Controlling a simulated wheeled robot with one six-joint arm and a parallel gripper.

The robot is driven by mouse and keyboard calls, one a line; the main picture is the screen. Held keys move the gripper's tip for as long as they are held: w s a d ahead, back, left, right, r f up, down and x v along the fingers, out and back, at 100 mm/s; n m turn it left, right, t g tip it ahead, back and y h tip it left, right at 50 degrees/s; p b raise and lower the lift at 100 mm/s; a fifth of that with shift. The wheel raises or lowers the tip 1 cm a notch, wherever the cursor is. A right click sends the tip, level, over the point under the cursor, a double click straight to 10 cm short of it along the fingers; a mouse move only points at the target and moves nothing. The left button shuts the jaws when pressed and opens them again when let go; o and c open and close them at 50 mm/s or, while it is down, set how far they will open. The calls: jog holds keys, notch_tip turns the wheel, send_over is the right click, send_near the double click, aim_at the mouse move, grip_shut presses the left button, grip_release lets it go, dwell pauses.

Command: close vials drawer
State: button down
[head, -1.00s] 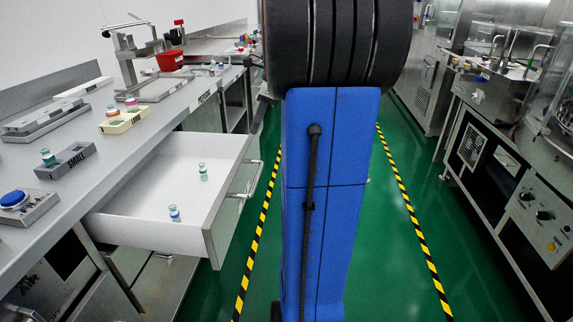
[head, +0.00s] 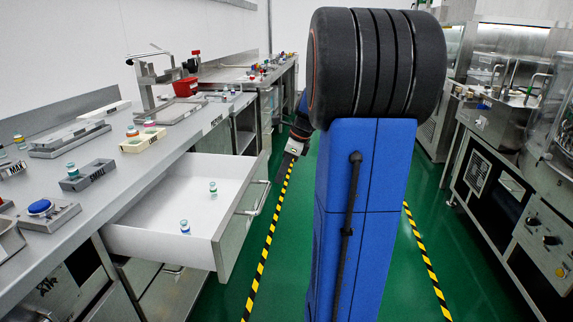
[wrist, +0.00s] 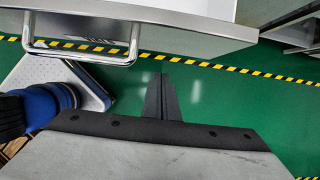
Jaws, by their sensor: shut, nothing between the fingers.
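The vials drawer (head: 190,232) stands pulled out of the workbench on the left in the head view. Its white inside holds two small vials, one nearer the front (head: 185,227) and one farther back (head: 213,189). Its metal bar handle (head: 258,200) is on the front face. In the wrist view the drawer front (wrist: 180,37) and handle (wrist: 85,55) are at the top. My gripper (wrist: 162,82) is shut and empty, its fingertips apart from the handle, below and to its right in that view. In the head view my gripper (head: 287,165) hangs over the floor beyond the drawer.
The workbench top (head: 165,160) carries a blue button (head: 40,208), small trays with vials, and a red container (head: 186,87). Steel machines (head: 510,190) line the right side. The green floor aisle between yellow-black stripes (head: 268,235) is clear apart from my own body.

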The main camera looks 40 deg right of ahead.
jog(key=shift+w+a+f, duration=0.3)
jog(key=shift+w+a, duration=0.4)
jog(key=shift+w, duration=0.2)
jog(key=shift+w+a+f, duration=0.25)
jog(key=shift+w+a, duration=0.4)
jog(key=shift+w, duration=0.2)
